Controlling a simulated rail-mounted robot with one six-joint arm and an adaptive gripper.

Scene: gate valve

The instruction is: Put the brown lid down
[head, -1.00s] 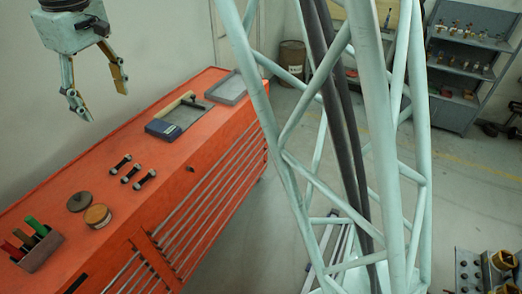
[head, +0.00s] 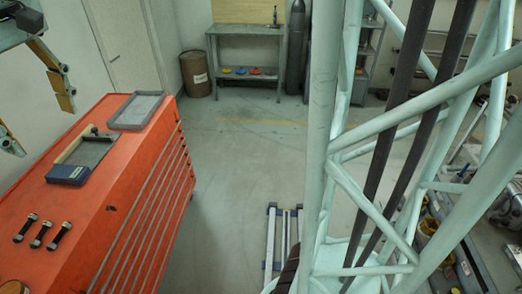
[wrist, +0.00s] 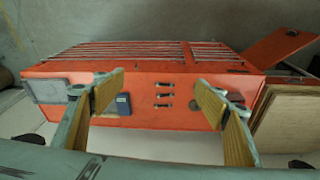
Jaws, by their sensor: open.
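A flat, round brown disc that looks like the brown lid (head: 14,287) lies on the red cabinet top, cut off by the bottom edge of the head view. In the wrist view, a round brown shape (wrist: 207,98) shows on the cabinet beside my right-hand finger, partly covered by it. My gripper (head: 46,130) is open and empty above the left side of the cabinet. In the wrist view my gripper (wrist: 160,80) has its tan-padded fingers wide apart, with nothing between them. A round tan tin seen earlier near the disc is out of the head view now.
The red cabinet (head: 130,190) carries three dark bolts (head: 41,235), a blue-and-grey tool case (head: 83,158) and a grey tray (head: 137,110). A barrel (head: 195,73) and a workbench (head: 246,40) stand at the back.

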